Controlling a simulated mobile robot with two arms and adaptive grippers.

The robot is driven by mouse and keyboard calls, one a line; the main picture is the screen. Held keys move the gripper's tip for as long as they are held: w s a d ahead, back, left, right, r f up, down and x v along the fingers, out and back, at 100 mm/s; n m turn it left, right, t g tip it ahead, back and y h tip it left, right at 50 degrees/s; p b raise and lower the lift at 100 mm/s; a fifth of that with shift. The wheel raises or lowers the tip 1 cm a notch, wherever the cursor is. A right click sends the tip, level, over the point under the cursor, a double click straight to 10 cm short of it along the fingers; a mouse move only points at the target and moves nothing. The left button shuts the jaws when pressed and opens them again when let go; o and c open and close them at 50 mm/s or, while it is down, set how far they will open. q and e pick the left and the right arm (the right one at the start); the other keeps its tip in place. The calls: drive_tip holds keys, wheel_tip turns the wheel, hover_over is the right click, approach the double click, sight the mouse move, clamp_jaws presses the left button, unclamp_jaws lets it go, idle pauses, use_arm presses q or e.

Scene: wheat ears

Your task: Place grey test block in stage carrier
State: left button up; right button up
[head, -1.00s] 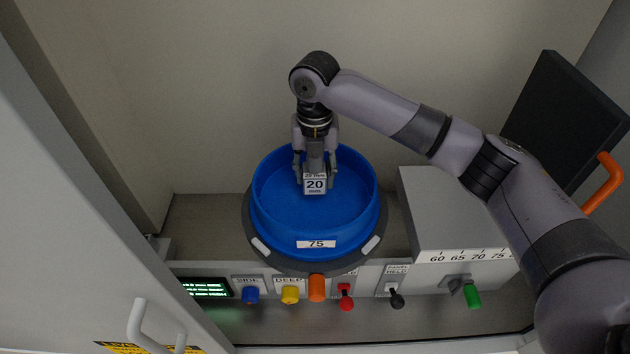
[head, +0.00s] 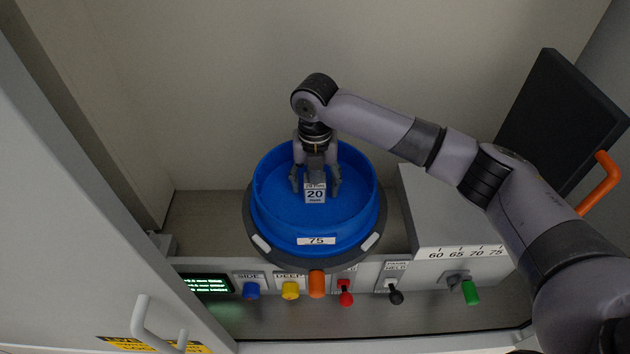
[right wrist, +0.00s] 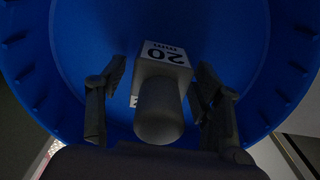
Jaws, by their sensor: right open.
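The grey test block (head: 315,193) has a white label reading 20 and stands inside the blue round carrier (head: 317,240), which is labelled 75. In the right wrist view the block (right wrist: 163,58) shows its label and a rounded grey knob, with the blue carrier (right wrist: 235,45) around it. My right gripper (head: 315,187) is inside the carrier from above, its fingers spread on both sides of the block. In the right wrist view the gripper (right wrist: 160,85) has a gap between each finger and the block. My left gripper is not in view.
A grey box (head: 455,220) stands right of the carrier. A door with a white handle (head: 142,325) stands at left.

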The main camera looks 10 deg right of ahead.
wheel_tip(320, 180, up, 12)
drive_tip(key=b, duration=0.3)
drive_tip(key=shift+r, duration=0.15)
idle(0.5)
